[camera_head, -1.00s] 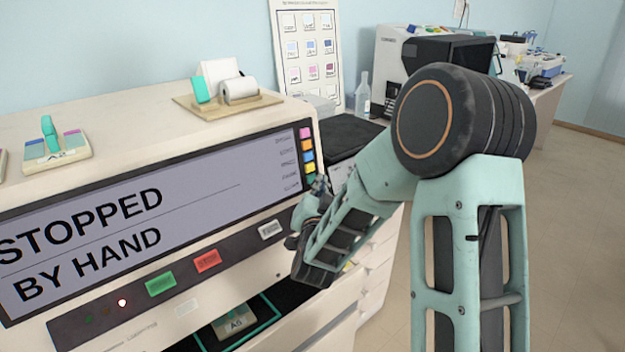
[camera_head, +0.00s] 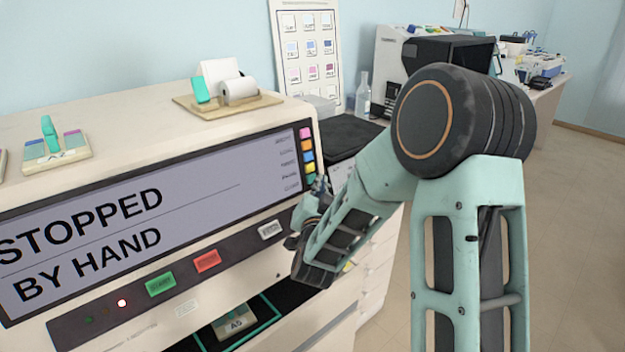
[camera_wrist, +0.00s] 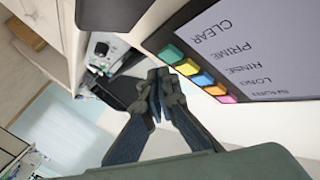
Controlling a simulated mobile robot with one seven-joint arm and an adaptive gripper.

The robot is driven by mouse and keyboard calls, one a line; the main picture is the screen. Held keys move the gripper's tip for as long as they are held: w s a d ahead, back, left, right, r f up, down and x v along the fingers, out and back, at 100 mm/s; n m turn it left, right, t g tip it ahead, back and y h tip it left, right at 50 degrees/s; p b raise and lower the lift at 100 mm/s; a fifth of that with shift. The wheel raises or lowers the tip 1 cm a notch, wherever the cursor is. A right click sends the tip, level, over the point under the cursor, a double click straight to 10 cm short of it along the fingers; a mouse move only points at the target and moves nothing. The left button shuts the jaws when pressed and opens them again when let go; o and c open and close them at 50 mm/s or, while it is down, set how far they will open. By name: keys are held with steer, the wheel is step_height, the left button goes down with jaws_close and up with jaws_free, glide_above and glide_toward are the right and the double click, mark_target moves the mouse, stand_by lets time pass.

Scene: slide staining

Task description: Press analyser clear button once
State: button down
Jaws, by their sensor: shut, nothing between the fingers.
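The analyser (camera_head: 150,130) has a wide screen (camera_head: 215,195) that reads "STOPPED BY HAND". A column of coloured buttons runs along the screen's right edge. In the wrist view the word CLEAR stands beside the green button (camera_wrist: 172,54) at the end of the row. This green button also shows at the bottom of the column in the head view (camera_head: 311,181). My gripper (camera_wrist: 158,76) is shut and empty, its tips close to the green button's outer side. I cannot tell whether they touch the analyser. In the head view my gripper (camera_head: 318,187) partly overlaps the analyser's right edge.
Below the screen are a green (camera_head: 160,284), a red (camera_head: 207,261) and a pale button (camera_head: 271,229). An open bay holds a rack marked A5 (camera_head: 236,321). A paper roll on a tray (camera_head: 238,91) stands on top. A bottle (camera_head: 363,95) stands behind.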

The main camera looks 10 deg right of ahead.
steer(key=shift+w+f, duration=0.1)
steer(key=shift+w+a+b, duration=0.25)
steer(key=shift+b, duration=0.15)
steer(key=shift+w+a+f+b, duration=0.1)
steer(key=shift+w+a+b, duration=0.05)
steer(key=shift+w+b, duration=0.15)
stand_by(0.4)
steer(key=shift+s, duration=0.15)
stand_by(0.3)
steer(key=shift+s+d+b, duration=0.3)
steer(key=shift+s+d, duration=0.1)
steer(key=shift+s, duration=0.1)
steer(key=shift+r, duration=0.2)
steer(key=s+d, duration=0.1)
steer(key=s, duration=0.1)
steer(key=s+d+r, duration=0.1)
steer(key=s, duration=0.1)
steer(key=shift+d, duration=0.35)
stand_by(0.3)
